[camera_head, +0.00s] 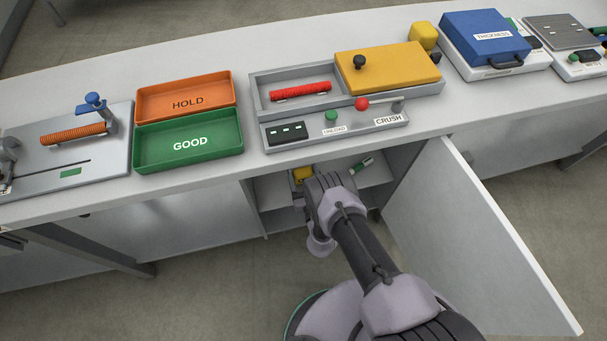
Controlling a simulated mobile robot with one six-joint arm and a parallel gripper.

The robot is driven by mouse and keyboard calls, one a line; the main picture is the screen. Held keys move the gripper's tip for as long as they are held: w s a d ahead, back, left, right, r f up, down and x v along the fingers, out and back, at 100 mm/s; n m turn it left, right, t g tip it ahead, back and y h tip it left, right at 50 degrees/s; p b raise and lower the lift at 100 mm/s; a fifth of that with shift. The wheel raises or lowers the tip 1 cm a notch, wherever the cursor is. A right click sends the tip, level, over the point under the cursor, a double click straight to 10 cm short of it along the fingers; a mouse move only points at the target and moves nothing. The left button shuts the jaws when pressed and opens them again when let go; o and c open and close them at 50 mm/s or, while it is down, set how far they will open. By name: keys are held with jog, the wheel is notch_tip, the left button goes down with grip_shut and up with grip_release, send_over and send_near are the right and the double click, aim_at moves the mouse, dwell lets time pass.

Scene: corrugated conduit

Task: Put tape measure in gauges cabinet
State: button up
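The cabinet (258,188) under the bench stands open, with its white door (480,230) swung out to the right. My arm reaches into the opening, and my gripper (309,180) is at the shelf inside. A small yellow thing (302,174), which looks like the tape measure, shows just beyond my gripper, at or touching it. My wrist hides the fingertips, so I cannot tell whether they hold the yellow thing or whether it rests on the shelf. No label marking this as the gauges cabinet is visible.
A green-and-white item (361,165) lies in the cabinet right of my gripper. Above, the bench carries an orange HOLD tray (185,88), a green GOOD tray (150,157) and the CRUSH fixture (350,132). The open door bounds my arm's right side.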

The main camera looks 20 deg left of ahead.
jog(key=o, duration=1.5)
jog(key=shift+f, duration=0.15)
jog(key=o, duration=0.4)
jog(key=p+v, duration=0.2)
jog(key=v, duration=1)
